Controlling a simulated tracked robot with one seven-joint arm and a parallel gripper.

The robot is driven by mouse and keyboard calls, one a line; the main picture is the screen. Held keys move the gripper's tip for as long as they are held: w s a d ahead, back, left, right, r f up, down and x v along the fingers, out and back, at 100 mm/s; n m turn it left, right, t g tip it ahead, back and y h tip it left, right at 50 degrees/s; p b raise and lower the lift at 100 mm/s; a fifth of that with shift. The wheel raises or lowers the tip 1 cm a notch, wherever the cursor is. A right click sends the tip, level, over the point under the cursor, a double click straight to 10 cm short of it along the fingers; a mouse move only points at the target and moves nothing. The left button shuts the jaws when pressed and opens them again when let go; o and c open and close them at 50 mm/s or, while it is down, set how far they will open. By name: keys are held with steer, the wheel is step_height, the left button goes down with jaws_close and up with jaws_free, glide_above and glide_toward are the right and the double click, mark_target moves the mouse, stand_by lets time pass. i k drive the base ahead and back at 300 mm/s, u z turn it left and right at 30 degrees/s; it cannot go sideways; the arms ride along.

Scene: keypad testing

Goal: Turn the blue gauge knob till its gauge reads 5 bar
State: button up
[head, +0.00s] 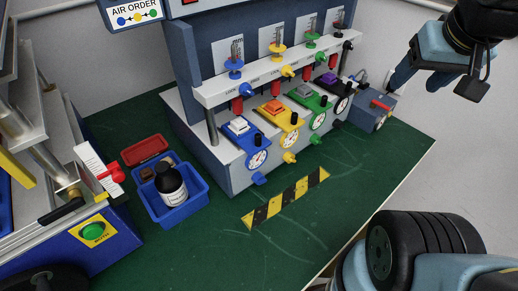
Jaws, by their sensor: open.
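The blue station stands at the left end of the test bench (178,112). Its round white gauge (257,159) faces front, and the blue gauge knob (259,179) sits just below it at the bench's lower front edge. The dial's needle and numbers are too small to read. My gripper (433,88) is at the upper right, open and empty, well apart from the knob and above the right end of the bench.
Yellow, green and purple stations stand to the right of the blue one. A blue tray (198,205) with a dark bottle (171,187) lies at the left. A striped strip (285,198) lies on the green table (330,215), with clear room around it.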

mark_target(258, 179)
steer(key=u, duration=0.1)
steer(key=k, duration=2.05)
steer(key=z, duration=0.45)
steer(key=i, duration=1)
steer(key=u, duration=0.1)
